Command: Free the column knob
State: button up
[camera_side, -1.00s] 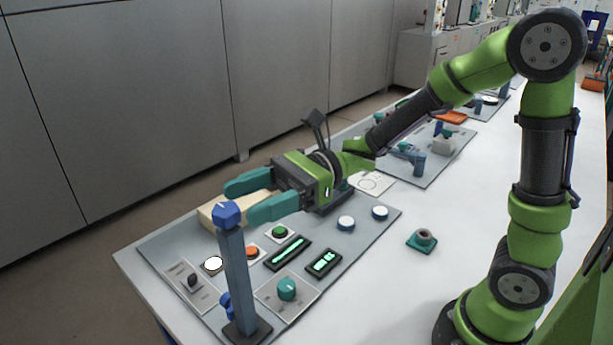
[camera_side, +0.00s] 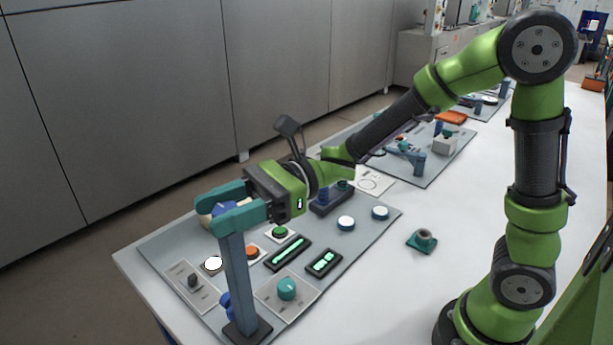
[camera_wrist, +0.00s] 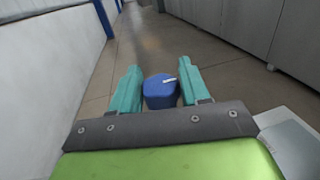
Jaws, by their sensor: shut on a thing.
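A grey-blue column (camera_side: 236,275) stands upright on a dark base at the near end of the panel. A blue faceted knob (camera_wrist: 160,93) sits at the column's top, between my fingers; in the side view the near finger partly hides it. My gripper (camera_wrist: 161,80) is shut on this top knob, with one teal finger on each side. In the side view my gripper (camera_side: 212,208) lies level over the column's top. A second blue knob (camera_side: 226,302) sits low on the column's side, clear of my gripper.
The grey panel (camera_side: 160,248) carries a teal dial (camera_side: 287,288), a small dark switch (camera_side: 192,280), lit displays (camera_side: 287,254) and several round buttons. A cream block lies behind my fingers, mostly hidden. A teal fixture (camera_side: 422,240) stands on the white table, with bare table around it.

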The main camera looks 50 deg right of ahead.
jog(key=shift+n+g, duration=0.4)
jog(key=shift+g, duration=0.1)
jog(key=n+g, duration=0.1)
jog(key=g, duration=0.2)
jog(key=n+g, duration=0.2)
jog(key=g, duration=0.1)
jog(key=shift+d+n, duration=0.1)
jog(key=shift+n, duration=0.2)
jog(key=n+g+h, duration=0.2)
jog(key=n+g, duration=0.2)
jog(key=g, duration=0.2)
jog(key=shift+n, duration=0.3)
jog(key=n+g+h, duration=0.4)
jog(key=g+h, duration=0.1)
jog(key=shift+s+n+g+h, duration=0.1)
jog(key=shift+n+g+h, duration=1.45)
jog(key=shift+h, duration=0.65)
jog(key=shift+s+n+h, duration=0.1)
jog(key=shift+n+h, duration=0.45)
jog(key=shift+h, duration=0.05)
jog(key=o, duration=0.9)
